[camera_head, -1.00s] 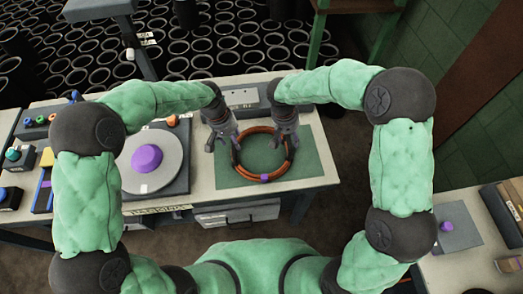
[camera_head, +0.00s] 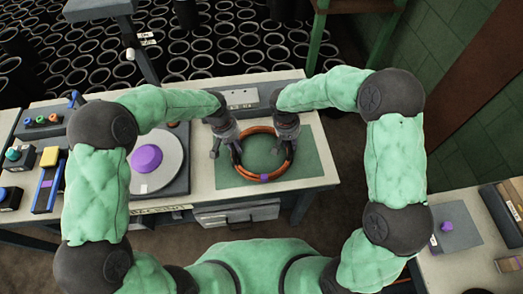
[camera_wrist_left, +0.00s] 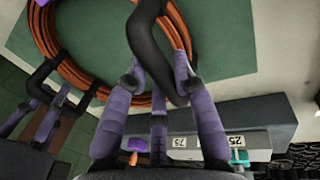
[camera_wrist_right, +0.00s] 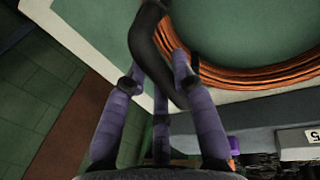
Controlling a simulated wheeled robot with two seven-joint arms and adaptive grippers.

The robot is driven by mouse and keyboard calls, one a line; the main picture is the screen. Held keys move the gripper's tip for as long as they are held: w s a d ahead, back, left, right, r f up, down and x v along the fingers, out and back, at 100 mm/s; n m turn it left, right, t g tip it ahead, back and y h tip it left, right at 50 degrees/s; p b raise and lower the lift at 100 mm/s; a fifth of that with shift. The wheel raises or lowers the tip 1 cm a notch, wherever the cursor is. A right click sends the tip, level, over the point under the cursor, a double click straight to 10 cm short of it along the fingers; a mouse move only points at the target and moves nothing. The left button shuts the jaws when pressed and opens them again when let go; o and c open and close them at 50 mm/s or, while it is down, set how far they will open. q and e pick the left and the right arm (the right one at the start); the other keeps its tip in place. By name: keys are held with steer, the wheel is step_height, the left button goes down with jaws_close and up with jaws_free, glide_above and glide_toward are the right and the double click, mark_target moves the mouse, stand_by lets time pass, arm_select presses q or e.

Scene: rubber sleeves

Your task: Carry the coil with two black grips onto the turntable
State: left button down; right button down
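The orange coil (camera_head: 242,168) lies on the green mat, with a small purple tag (camera_head: 264,177) on its near side. My left gripper (camera_head: 226,150) is at the coil's left side. In the left wrist view its purple fingers close on both sides of a black grip (camera_wrist_left: 147,35). My right gripper (camera_head: 283,147) is at the coil's right side. In the right wrist view its fingers likewise close on the other black grip (camera_wrist_right: 147,45). The turntable (camera_head: 167,178) is a grey disc with a purple knob (camera_head: 146,158) at its centre, left of the mat.
The green mat (camera_head: 315,165) has bare room around the coil. A grey box (camera_head: 240,97) with number labels stands behind it. Boxes with coloured buttons (camera_head: 18,155) and a blue tray (camera_head: 45,190) are at the far left. A side table with a purple knob (camera_head: 446,227) is at right.

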arm_select(q)
steer(key=shift+w+r, duration=0.1)
steer(key=shift+r, duration=0.05)
arm_select(e)
steer(key=shift+w+r, duration=0.1)
steer(key=shift+r, duration=0.05)
